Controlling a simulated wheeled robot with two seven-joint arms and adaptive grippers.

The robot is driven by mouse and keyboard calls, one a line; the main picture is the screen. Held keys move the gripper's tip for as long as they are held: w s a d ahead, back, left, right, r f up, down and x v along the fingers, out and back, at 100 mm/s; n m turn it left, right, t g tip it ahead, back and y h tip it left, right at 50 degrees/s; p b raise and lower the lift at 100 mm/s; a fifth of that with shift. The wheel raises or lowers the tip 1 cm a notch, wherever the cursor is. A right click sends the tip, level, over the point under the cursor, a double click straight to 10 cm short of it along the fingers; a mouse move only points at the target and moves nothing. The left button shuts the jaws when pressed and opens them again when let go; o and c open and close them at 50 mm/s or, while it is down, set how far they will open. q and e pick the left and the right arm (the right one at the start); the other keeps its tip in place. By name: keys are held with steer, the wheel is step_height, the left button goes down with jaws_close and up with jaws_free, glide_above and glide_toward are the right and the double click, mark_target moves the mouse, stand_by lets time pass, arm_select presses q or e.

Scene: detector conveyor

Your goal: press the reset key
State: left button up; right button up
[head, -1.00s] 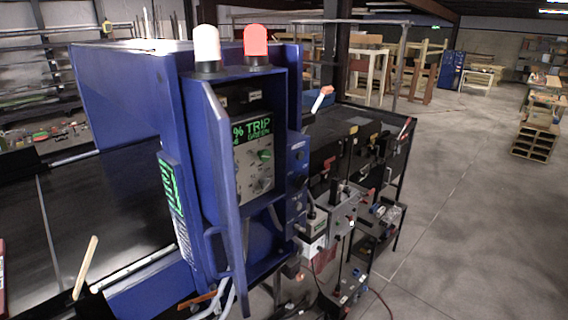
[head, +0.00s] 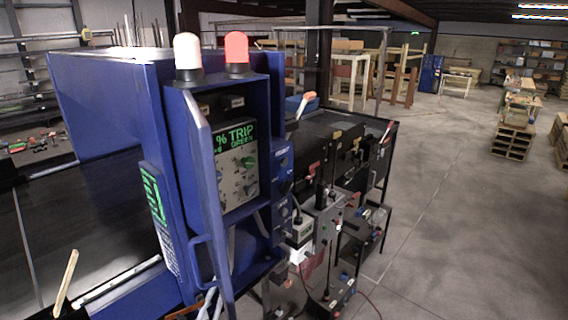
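The blue detector housing (head: 110,95) stands at the left in the head view, with its cabinet door (head: 207,190) swung open. A green knob or key (head: 248,162) and several small controls sit below the display. I cannot tell which control is the reset key. The door edge hides the panel's left side. Neither of my grippers is identifiable in view.
A white lamp (head: 187,55) and a red lamp (head: 237,53) stand on top of the cabinet. The dark conveyor belt (head: 80,220) runs at the left. A cluttered black bench (head: 340,140) stands right of the cabinet. The concrete floor (head: 470,220) at the right is open.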

steer(key=shift+c, duration=0.6)
steer(key=shift+d, duration=0.2)
steer(key=c, duration=0.8)
jaws_close()
steer(key=shift+a, duration=0.2)
